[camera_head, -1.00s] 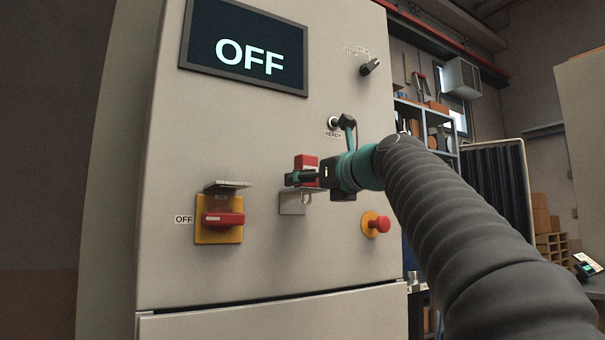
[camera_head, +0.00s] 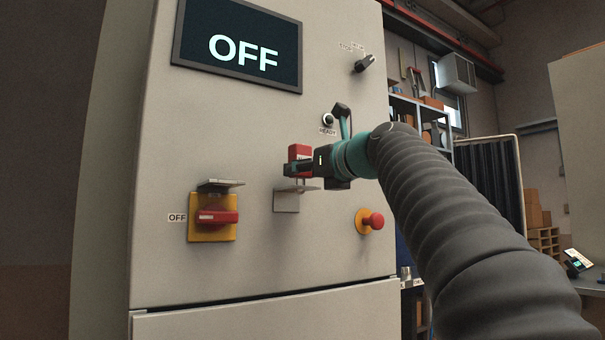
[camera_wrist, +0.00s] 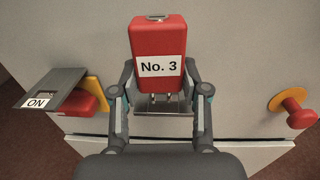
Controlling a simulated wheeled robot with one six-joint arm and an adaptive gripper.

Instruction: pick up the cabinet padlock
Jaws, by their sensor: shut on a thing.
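The padlock is a red block with a white "No. 3" label. In the wrist view the padlock (camera_wrist: 160,45) sits between the two fingers of my gripper (camera_wrist: 159,85), which is shut on it. Metal shackle legs show below its body. In the head view the padlock (camera_head: 300,152) shows just above and behind my gripper (camera_head: 290,170). A grey metal bracket (camera_head: 286,202) on the cabinet front is right below it. It also shows in the wrist view (camera_wrist: 165,108). My gripper partly hides the padlock, and I cannot tell whether the shackle touches the bracket.
On the cabinet front, a red switch (camera_head: 217,217) on a yellow plate is left, under a small metal flap (camera_head: 220,184). A red mushroom button (camera_head: 375,221) is right. A key switch (camera_head: 364,63) and the screen (camera_head: 240,50) reading OFF are above.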

